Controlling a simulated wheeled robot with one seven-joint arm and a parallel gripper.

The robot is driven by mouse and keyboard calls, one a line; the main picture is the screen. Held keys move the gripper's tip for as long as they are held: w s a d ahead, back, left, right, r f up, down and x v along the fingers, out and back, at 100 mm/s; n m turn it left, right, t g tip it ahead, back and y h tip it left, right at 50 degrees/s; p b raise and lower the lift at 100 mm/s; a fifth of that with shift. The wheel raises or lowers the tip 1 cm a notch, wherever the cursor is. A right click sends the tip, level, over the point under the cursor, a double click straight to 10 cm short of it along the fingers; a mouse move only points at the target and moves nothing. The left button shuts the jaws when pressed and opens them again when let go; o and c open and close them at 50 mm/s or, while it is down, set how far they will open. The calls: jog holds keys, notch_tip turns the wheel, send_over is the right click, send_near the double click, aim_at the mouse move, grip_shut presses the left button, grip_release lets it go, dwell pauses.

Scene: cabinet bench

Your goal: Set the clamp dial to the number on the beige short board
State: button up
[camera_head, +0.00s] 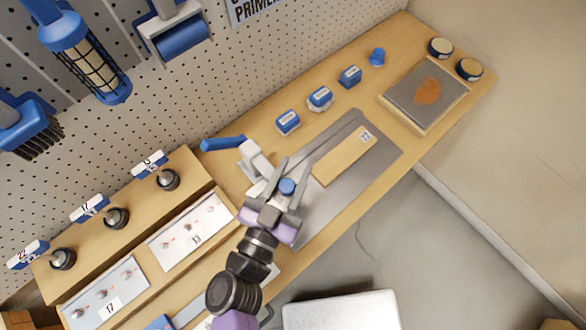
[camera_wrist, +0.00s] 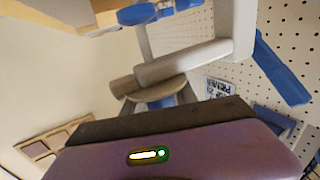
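The beige short board (camera_head: 345,157) lies on a grey plate on the bench. It has a small white number label (camera_head: 366,135), which looks like 12 but is too small to be sure. The grey clamp (camera_head: 255,160) with a blue lever handle (camera_head: 222,143) stands at the plate's left end. The handle also shows in the wrist view (camera_wrist: 281,70). A blue round knob (camera_head: 287,186), which looks like the dial, shows between the fingers of my gripper (camera_head: 288,178). The fingers look apart; contact with the knob cannot be told. Dial markings are not readable.
Blue labelled blocks (camera_head: 320,98) and a blue knob-like piece (camera_head: 377,57) stand behind the plate. A sanding-type tray (camera_head: 426,93) with a brown patch lies far right. Labelled switch panels (camera_head: 192,232) and black knobs (camera_head: 116,218) are at left. Tools hang on the pegboard.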

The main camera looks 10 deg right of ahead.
aim_at(283, 194)
jog(key=shift+o, duration=1.2)
jog(key=shift+s, duration=0.1)
jog(key=b+v, duration=0.2)
jog(key=v, duration=0.4)
jog(key=shift+f, duration=0.1)
jog(key=shift+v, duration=0.8)
jog(key=shift+s, duration=0.1)
jog(key=s+d+n+y, duration=0.4)
jog(key=s+d+y, duration=0.3)
jog(key=s+d, duration=0.7)
jog(key=d+r+n+y+b, duration=0.1)
jog(key=d+r+n+y, duration=0.1)
jog(key=d, duration=0.5)
jog(key=shift+w+r+g, duration=0.15)
jog(key=shift+r+g, duration=0.15)
jog(key=shift+r, duration=0.1)
